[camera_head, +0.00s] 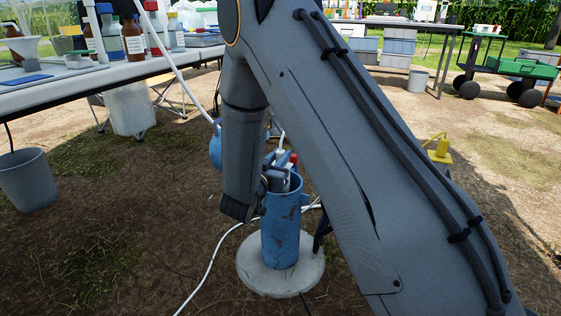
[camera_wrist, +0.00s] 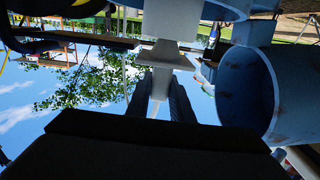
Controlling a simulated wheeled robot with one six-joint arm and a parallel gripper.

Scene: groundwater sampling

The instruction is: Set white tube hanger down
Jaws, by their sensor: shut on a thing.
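My gripper (camera_wrist: 162,88) is shut on the white tube hanger (camera_wrist: 166,55), a pale block-like piece between the dark fingertips in the wrist view. In the head view my gripper (camera_head: 275,180) is at the mouth of the rusty blue well casing (camera_head: 285,232), largely hidden by my arm. A small white part of the hanger (camera_head: 281,152) shows just above it. In the wrist view the open casing (camera_wrist: 243,95) is close beside the fingers on the right. Whether the hanger touches the casing rim cannot be told.
The casing stands on a round concrete pad (camera_head: 275,282). A white tube (camera_head: 182,88) slopes down from the bench (camera_head: 95,76) at left, and a white line (camera_head: 206,268) lies on the ground. A grey bucket (camera_head: 27,182) stands at left. A green cart (camera_head: 522,67) is far right.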

